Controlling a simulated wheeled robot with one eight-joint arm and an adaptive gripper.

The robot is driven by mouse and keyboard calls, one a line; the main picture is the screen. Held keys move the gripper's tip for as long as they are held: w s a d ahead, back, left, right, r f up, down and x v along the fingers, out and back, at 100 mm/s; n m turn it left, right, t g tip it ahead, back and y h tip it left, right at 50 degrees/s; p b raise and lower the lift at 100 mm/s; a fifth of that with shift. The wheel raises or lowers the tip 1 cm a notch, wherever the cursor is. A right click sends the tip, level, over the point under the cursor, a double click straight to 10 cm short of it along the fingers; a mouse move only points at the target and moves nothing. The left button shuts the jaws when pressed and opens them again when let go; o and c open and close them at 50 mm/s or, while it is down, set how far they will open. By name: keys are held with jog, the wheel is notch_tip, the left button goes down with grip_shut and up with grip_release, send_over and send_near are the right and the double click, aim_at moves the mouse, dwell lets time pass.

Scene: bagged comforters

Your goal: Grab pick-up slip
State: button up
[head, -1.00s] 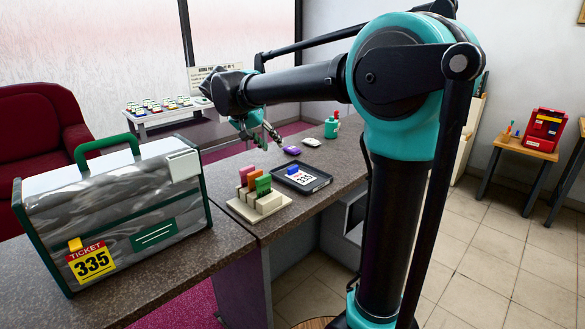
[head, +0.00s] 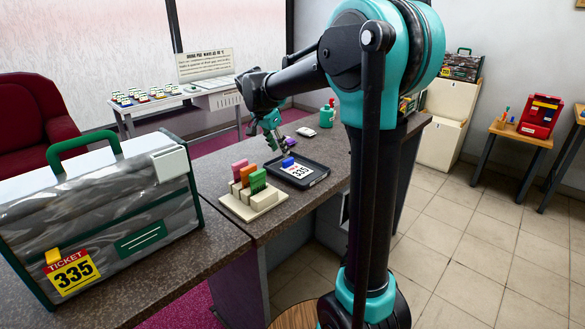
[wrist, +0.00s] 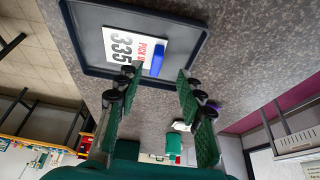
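The pick-up slip (head: 296,172) is a white card printed 335, lying in a dark tray (head: 318,180) on the counter. A blue block-like piece (head: 288,162) sits on its edge. In the wrist view the slip (wrist: 122,47) and the blue piece (wrist: 157,60) lie in the tray (wrist: 88,14), beyond my fingertips. My gripper (head: 279,146) is above the counter by the tray's far left side. In the wrist view my gripper (wrist: 157,82) is open, its two green-padded fingers apart with nothing between them.
A cream rack (head: 252,204) with pink, orange and green pieces stands left of the tray. A bagged comforter (head: 110,215) tagged 335 fills the near left counter. A white mouse-like object (head: 306,132) and a green bottle (head: 327,115) stand behind the tray.

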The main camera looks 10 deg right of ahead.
aim_at(285, 161)
jog(key=shift+x, duration=3.2)
jog(key=shift+s, duration=0.15)
jog(key=shift+c, duration=0.5)
grip_shut()
